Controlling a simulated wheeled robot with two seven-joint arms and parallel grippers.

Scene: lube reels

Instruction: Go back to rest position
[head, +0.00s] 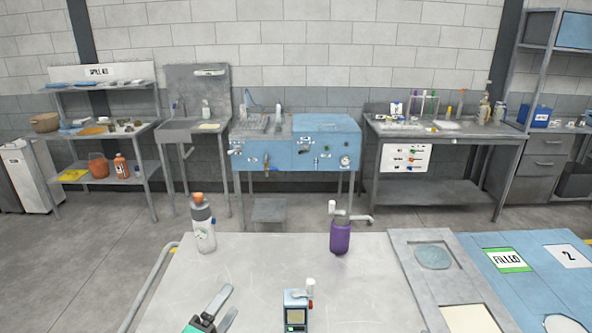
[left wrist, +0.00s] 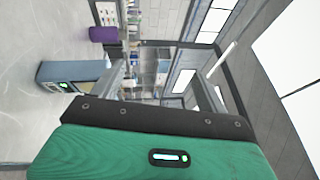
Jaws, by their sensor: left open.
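My left gripper (head: 227,302) is at the bottom edge of the head view, over the front of the grey table (head: 270,265). Its two fingers stand apart with nothing between them. My right gripper is in neither view. A small blue-grey device (head: 293,297) with a green screen stands on the table to the right of my left gripper, apart from it. It also shows in the left wrist view (left wrist: 75,73).
A grey bottle with an orange cap (head: 203,228) stands at the table's back left. A purple bottle with a white pump top (head: 340,237) stands at the back middle. A grey tray (head: 432,285) and blue mat marked FILLED (head: 530,290) lie right. Workbenches line the wall.

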